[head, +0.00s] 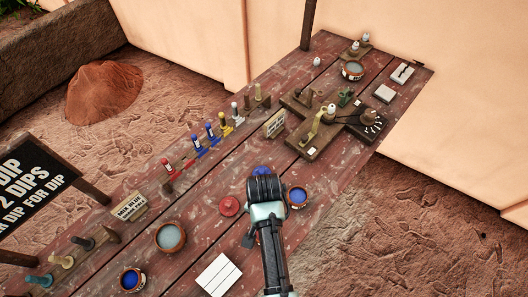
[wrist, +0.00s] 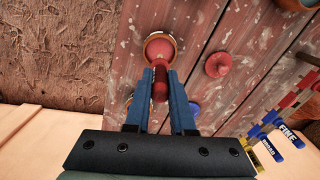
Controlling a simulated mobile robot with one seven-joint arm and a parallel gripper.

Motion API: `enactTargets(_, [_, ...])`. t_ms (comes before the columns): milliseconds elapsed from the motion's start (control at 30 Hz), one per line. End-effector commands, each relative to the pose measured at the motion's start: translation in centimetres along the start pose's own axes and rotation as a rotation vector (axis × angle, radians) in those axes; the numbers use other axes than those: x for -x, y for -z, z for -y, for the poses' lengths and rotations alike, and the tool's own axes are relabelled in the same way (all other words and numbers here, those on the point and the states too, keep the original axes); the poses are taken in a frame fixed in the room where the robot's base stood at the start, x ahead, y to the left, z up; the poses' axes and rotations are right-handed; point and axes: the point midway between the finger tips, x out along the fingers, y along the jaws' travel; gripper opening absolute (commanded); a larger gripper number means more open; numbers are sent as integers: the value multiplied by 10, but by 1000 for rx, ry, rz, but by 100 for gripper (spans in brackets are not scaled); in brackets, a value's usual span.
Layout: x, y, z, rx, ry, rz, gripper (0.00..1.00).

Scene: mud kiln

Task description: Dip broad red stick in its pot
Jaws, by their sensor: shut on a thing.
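My gripper (wrist: 162,100) is shut on the broad red stick (wrist: 160,84), which sits between the blue fingers in the wrist view. The stick points at a round clay pot (wrist: 173,42) with red inside. The stick's wide red end overlaps the pot's mouth; I cannot tell whether it touches the red contents or hangs above them. In the head view my gripper (head: 265,188) is over the table's near part, and my arm hides the stick and most of that pot.
A red lid (head: 229,205) and a blue lid (head: 262,171) lie near my gripper. A blue-filled pot (head: 298,197) is close on its right. A grey-filled pot (head: 171,236) and another blue pot (head: 132,279) stand left. A row of coloured sticks (head: 209,134) stands along the far left edge.

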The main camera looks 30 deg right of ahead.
Motion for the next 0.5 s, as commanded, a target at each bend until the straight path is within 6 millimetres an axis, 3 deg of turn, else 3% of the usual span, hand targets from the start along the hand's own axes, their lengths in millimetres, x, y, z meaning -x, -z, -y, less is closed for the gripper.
enactTargets(500, [-13, 0, 0, 0, -1, 1, 0])
